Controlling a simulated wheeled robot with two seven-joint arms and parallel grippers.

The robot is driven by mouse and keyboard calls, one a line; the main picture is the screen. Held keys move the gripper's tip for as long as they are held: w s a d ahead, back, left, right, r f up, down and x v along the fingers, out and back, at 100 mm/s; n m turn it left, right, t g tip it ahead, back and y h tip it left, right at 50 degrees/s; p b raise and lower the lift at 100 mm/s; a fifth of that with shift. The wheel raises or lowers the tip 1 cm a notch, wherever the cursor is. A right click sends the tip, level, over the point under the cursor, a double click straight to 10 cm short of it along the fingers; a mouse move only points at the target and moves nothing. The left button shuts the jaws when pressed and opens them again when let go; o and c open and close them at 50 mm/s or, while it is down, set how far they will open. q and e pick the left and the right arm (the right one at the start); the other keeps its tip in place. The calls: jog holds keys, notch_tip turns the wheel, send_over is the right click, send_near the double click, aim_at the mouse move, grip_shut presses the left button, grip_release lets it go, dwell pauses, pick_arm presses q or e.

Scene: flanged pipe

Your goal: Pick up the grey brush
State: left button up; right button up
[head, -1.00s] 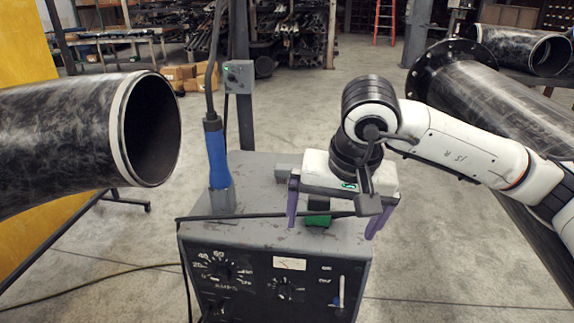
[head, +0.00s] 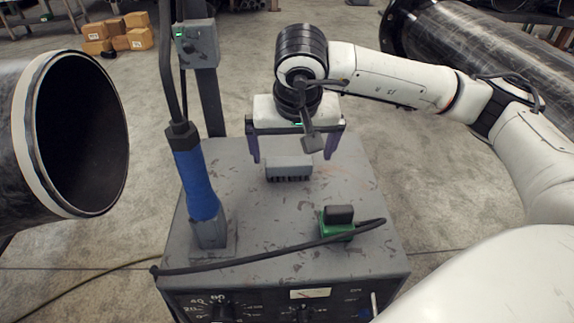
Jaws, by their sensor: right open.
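The grey brush (head: 288,168), a small block with dark bristles along its lower front edge, lies on the top of the grey welding machine (head: 275,215), toward the back. My right gripper (head: 293,150) points down just behind and above it. Its purple fingers are wide apart, one to the left and one to the right of the brush, and nothing is held between them. I cannot tell how far above the top the fingertips are. My left gripper is out of view.
A green block with a dark top (head: 338,222) stands front right. A black cable (head: 270,252) crosses the front. A blue-handled tool (head: 195,185) stands upright at left in front of a post with a grey box (head: 195,43). A large pipe end (head: 80,135) is far left.

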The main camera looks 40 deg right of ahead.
aim_at(289, 160)
jog(key=x, duration=0.2)
jog(key=p+x, duration=0.1)
jog(key=x, duration=0.1)
jog(key=shift+w+a+f, duration=0.15)
jog(key=shift+w+a, duration=0.05)
jog(key=shift+w+d+f, duration=0.1)
jog(key=shift+w+f, duration=0.1)
jog(key=shift+f, duration=0.35)
jog(key=c, duration=1.2)
jog(key=shift+r, duration=0.3)
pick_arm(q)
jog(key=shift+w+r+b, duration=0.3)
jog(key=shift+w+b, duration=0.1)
pick_arm(e)
notch_tip(289, 160, up, 10)
jog(key=shift+f, duration=0.2)
